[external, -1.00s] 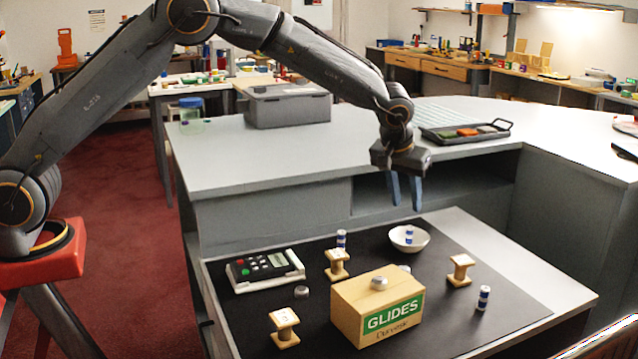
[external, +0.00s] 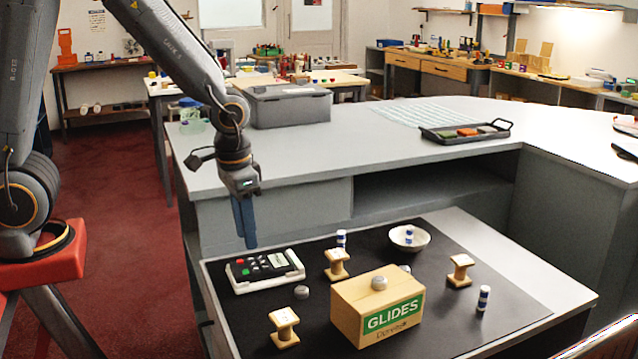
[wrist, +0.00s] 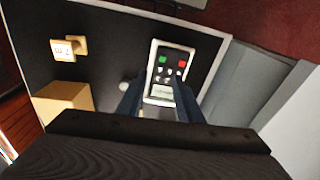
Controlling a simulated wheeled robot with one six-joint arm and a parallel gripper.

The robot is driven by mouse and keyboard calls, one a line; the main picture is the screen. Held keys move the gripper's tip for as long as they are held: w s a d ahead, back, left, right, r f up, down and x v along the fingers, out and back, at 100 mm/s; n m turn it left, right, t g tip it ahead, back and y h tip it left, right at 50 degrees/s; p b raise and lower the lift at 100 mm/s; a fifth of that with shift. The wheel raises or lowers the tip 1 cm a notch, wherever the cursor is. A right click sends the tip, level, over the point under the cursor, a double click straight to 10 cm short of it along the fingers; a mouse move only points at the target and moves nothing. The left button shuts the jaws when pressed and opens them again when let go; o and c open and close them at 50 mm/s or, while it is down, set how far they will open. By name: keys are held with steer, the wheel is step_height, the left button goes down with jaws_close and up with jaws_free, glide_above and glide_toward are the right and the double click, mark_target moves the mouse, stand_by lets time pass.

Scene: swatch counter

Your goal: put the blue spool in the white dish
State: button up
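A blue-and-white spool (external: 409,234) stands upright in the white dish (external: 424,243) at the back of the black mat. Another blue-and-white spool (external: 341,238) stands behind a wooden spool, partly hidden. A third blue-and-white spool (external: 483,298) stands on the mat at the right. My gripper (external: 246,243) hangs above the back left of the mat near the keypad device, well left of the dish. In the wrist view its two fingers (wrist: 160,100) are apart, with the keypad device showing between and beyond them. Nothing shows held.
The keypad device (external: 265,269) lies at the left of the mat (external: 440,335). A wooden box marked GLIDES (external: 350,320) stands in the middle. Small grey knobs are near the box. A grey counter rises behind.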

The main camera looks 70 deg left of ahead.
steer(key=s+f+m, duration=0.1)
steer(key=s, duration=0.8)
steer(key=shift+f+g, duration=0.25)
steer(key=shift+g, duration=0.05)
